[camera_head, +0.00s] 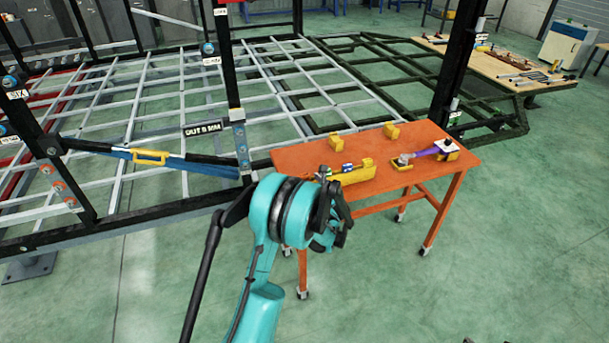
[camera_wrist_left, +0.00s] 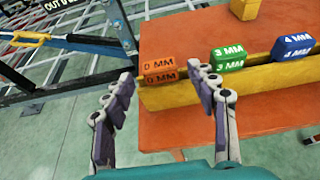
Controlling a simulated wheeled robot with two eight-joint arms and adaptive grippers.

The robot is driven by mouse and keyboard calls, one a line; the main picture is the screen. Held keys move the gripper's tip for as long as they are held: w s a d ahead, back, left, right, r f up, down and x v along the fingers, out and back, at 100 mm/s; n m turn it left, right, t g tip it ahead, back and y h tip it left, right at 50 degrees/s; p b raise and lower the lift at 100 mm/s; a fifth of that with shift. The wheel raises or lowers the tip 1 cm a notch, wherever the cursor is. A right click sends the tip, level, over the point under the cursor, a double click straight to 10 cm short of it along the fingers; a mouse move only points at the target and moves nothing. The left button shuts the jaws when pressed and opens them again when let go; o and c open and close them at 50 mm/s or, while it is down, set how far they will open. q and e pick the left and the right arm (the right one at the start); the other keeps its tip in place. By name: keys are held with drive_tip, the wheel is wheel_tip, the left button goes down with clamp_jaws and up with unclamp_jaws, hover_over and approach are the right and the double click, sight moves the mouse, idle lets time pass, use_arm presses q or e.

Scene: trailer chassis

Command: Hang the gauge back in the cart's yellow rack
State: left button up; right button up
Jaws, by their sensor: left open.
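The yellow rack (camera_head: 352,176) lies along the near edge of the orange cart (camera_head: 300,158); it also shows in the left wrist view (camera_wrist_left: 194,96). In that wrist view an orange gauge block marked 0 MM (camera_wrist_left: 160,67) is at the rack's left end. A green 3 MM block (camera_wrist_left: 228,57) and a blue 4 MM block (camera_wrist_left: 292,46) sit further right along the rack. My left gripper (camera_wrist_left: 161,75) is open, with the orange block seen between its fingertips; whether they touch it cannot be told. In the head view my left gripper (camera_head: 332,218) is in front of the cart. My right gripper is out of view.
A blue bar with a yellow handle (camera_head: 150,157) lies across the trailer frame, beside an OUT 8 MM sign (camera_head: 201,129). Yellow blocks (camera_head: 337,142) and a purple-handled tool (camera_head: 430,152) are on the cart. The floor to the right is clear.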

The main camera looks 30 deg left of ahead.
use_arm(q)
drive_tip(key=s+d+r+n+g+h, duration=0.1)
drive_tip(key=s+d+r+n+h, duration=0.1)
drive_tip(key=s+d+r+n, duration=0.5)
drive_tip(key=s+d+r+n+h, duration=0.3)
drive_tip(key=s+d+r+n, duration=0.25)
drive_tip(key=s, duration=0.45)
drive_tip(key=s+d+n+h, duration=0.2)
drive_tip(key=s+d+n, duration=0.3)
drive_tip(key=s+n, duration=0.2)
drive_tip(key=s+d+f+n+h, duration=0.1)
drive_tip(key=s+d+n+h, duration=0.2)
drive_tip(key=s+d+n, duration=0.3)
drive_tip(key=s, duration=0.5)
drive_tip(key=shift+s+f+n+g+p, duration=0.2)
drive_tip(key=shift+n+g+p, duration=0.1)
drive_tip(key=shift+n+g, duration=0.1)
